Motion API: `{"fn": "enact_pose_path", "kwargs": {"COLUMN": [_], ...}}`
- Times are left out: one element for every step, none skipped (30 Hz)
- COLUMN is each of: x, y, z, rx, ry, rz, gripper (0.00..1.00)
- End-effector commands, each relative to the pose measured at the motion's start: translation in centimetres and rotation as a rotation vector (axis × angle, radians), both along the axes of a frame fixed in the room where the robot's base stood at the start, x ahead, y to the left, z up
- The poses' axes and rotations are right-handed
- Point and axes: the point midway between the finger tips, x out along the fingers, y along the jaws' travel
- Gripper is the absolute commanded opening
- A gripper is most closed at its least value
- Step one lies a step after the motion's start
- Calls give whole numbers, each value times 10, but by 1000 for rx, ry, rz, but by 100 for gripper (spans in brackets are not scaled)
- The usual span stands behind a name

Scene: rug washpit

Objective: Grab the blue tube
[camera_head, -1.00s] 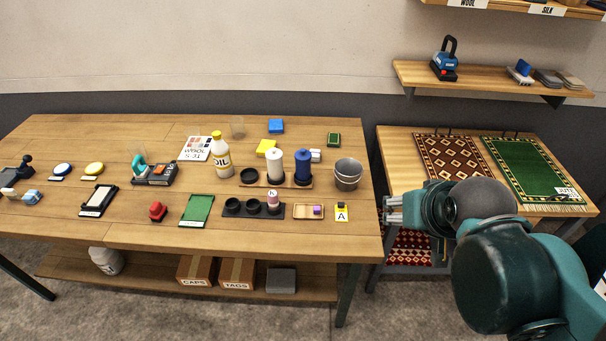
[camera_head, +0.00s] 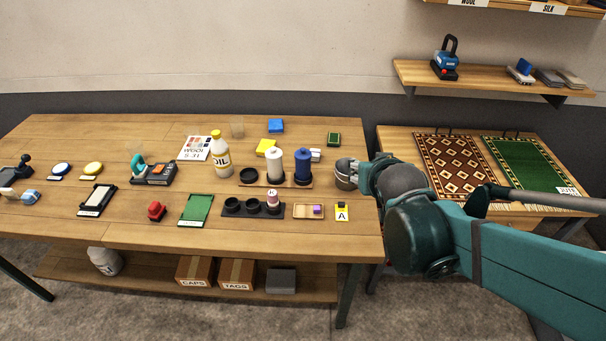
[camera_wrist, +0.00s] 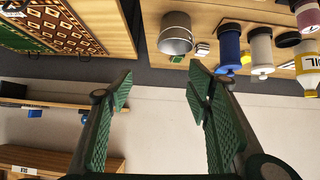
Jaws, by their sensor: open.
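The blue tube (camera_head: 303,167) is a dark blue spool-like cylinder. It stands upright on a wooden base (camera_head: 262,185) on the workbench, just right of a white one (camera_head: 275,165). In the wrist view the blue tube (camera_wrist: 229,50) shows upside down near the top, right of centre. My gripper (camera_head: 345,170) is at the bench's right end, to the right of the tube and apart from it, overlapping the grey cups. In the wrist view its green padded fingers (camera_wrist: 160,85) are spread wide with nothing between them.
An oil bottle (camera_head: 221,155) stands left of the white spool. A small white item (camera_head: 315,155) sits behind the tube.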

Motion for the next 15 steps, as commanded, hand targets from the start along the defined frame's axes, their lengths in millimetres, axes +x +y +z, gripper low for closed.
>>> {"fn": "enact_pose_path", "kwargs": {"x": [8,12,17,21,24,29,32,36,40,43,47,50,54,57,60], "y": [6,9,13,17,20,25,28,32,37,40,44,49,53,57,62], "z": [-3,-5,-6,-8,-9,-11,-13,-14,-16,-18,-19,-22,-23,-25,-28], "rx": [1,0,1,3,2,3,5,6,6,7,9,11,11,12,16], "ry": [-13,-21,-31,-40,-47,-58,-67,-75,-86,-93,-101,-113,-121,-128,-138], "rz": [5,7,11,14,17,21,24,27,31,35,38,43,47,50,55], "gripper": [50,50,50,50,50,50,50,50,50,50,50,50,50,50,50]}}
